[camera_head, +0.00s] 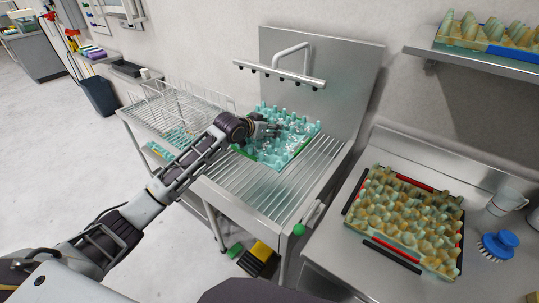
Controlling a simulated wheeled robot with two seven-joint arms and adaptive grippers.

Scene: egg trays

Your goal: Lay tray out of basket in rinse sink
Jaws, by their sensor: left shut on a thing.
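A teal egg tray (295,127) with rows of pegs lies over the ribbed rack of the rinse sink (306,178), below the spray bar. My left gripper (268,130) reaches over the tray's left part and is shut on it; the fingertips are small and partly hidden among the pegs. The wire basket (170,108) stands on the left end of the sink unit, and no tray shows inside it. My right gripper is not in view.
A spray bar (280,75) on a bent pipe stands behind the tray. On the right counter, a dirty egg tray (405,220) sits between black and red bars, near a blue brush (497,245) and cups. A shelf (480,62) holds more trays. The sink's front slats are clear.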

